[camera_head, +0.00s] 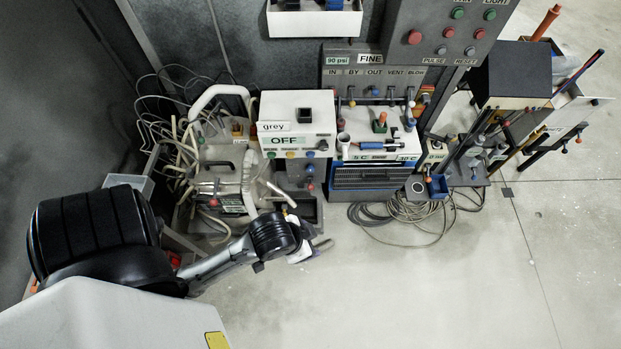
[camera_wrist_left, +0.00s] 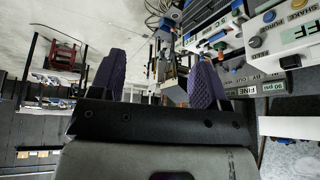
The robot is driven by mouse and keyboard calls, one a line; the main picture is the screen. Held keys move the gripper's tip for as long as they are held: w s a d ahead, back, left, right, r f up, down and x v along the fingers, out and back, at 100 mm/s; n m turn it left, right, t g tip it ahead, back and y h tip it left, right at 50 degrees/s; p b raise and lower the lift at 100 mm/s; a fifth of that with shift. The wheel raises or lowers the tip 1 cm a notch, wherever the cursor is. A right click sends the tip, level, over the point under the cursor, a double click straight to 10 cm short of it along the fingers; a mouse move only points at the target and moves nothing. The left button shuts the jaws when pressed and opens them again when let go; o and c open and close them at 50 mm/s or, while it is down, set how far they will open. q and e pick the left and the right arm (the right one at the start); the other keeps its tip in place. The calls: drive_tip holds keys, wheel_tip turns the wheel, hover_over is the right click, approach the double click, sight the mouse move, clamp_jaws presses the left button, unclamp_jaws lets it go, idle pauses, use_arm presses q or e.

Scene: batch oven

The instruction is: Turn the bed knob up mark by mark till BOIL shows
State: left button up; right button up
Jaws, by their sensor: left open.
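A white unit (camera_head: 298,112) labelled "grey" carries a green display reading OFF (camera_head: 284,140). Part of this unit shows upside down at the right of the left wrist view, with a yellow button (camera_wrist_left: 299,4) beside the word SHAKE. My left gripper (camera_head: 312,247) is in front of and below the unit, touching none of its controls. Its two purple fingers (camera_wrist_left: 155,82) stand apart with nothing gripped between them. My right gripper is out of view.
A white-topped unit (camera_head: 400,135) with displays reading 5 C and 30 C stands right of the OFF unit. A valve panel (camera_head: 375,80) rises behind. Cables (camera_head: 410,215) lie on the floor. A dark box on a stand (camera_head: 512,72) is farther right. The front floor is clear.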

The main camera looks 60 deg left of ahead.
sight(310, 171)
use_arm(q)
drive_tip(key=w+a+f+n+t+h+b, duration=0.1)
drive_tip(key=w+a+f+n+t+b, duration=0.15)
drive_tip(key=w+f+b, duration=0.9)
drive_tip(key=w+a+f+n+t+h+b, duration=0.1)
drive_tip(key=w+a+f+n+t+b, duration=0.25)
drive_tip(key=f+b, duration=1.5)
drive_tip(key=w+a+f+n+t+h+b, duration=0.1)
drive_tip(key=w+f+n+t+b, duration=0.15)
drive_tip(key=w+f+b, duration=1.05)
drive_tip(key=s+a+f+n+t+y+b, duration=0.15)
drive_tip(key=a+f+n+t+y, duration=0.25)
drive_tip(key=a+n+y, duration=1.05)
drive_tip(key=s+a+f+n+g+y+b, duration=0.1)
drive_tip(key=s+a+n+g+y, duration=0.2)
drive_tip(key=n, duration=1)
drive_tip(key=s+a+f+n+g+y, duration=0.15)
drive_tip(key=s+a+n+g, duration=0.35)
drive_tip(key=n, duration=0.9)
drive_tip(key=b+x, duration=0.1)
drive_tip(key=x, duration=0.3)
drive_tip(key=b+x, duration=0.2)
drive_tip(key=x, duration=0.3)
drive_tip(key=b+x, duration=0.1)
drive_tip(key=x, duration=0.3)
drive_tip(key=shift+w+f, duration=0.35)
drive_tip(key=shift+w, duration=0.15)
